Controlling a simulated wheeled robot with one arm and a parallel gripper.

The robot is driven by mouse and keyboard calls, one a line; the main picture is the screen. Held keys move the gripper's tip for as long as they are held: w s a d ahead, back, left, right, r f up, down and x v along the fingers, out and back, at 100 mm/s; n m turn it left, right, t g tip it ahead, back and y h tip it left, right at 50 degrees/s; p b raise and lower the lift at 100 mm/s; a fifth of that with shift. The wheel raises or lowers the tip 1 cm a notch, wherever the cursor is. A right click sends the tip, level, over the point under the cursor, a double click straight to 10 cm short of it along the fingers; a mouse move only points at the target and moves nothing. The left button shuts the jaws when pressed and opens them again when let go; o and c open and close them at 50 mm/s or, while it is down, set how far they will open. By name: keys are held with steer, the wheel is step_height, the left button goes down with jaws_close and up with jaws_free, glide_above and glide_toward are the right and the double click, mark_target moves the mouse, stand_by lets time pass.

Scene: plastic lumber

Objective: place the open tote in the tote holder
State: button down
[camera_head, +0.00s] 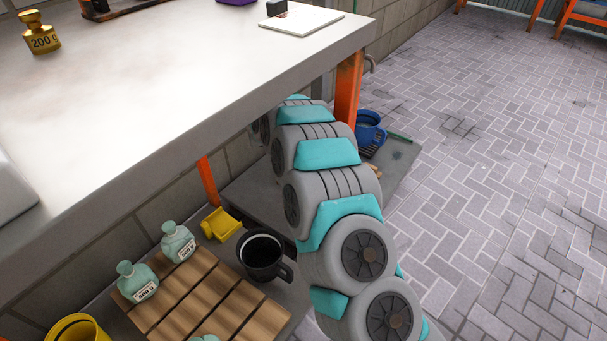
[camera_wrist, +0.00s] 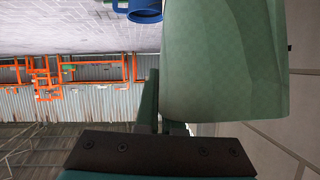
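A large pale green thing (camera_wrist: 225,60) with smooth faces fills the upper right of the wrist view, very close to the camera. It may be the tote, but its full shape and any opening are out of view. My gripper (camera_wrist: 165,118) shows at the bottom of that view, with a dark finger along the green thing's left edge. The other finger is mostly hidden, so I cannot tell whether it grips. In the head view my arm reaches under the white table, and its gripper end is hidden. I cannot make out the tote holder.
The white table (camera_head: 190,90) overhangs a low shelf with a black mug (camera_head: 262,258), a yellow block (camera_head: 220,224), a slatted wooden board (camera_head: 205,300) and pale green weights (camera_head: 178,242). A blue mug (camera_head: 371,130) stands beyond my arm. The paved floor at right is clear.

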step_height(320, 180, down, 18)
steer(key=b, duration=0.3)
steer(key=shift+r, duration=0.2)
steer(key=shift+w+f, duration=0.1)
steer(key=shift+f, duration=0.05)
steer(key=c, duration=1.1)
jaws_free()
steer(key=shift+o, duration=0.2)
steer(key=v, duration=1.2)
steer(key=shift+r+p, duration=0.2)
steer(key=shift+p, duration=0.25)
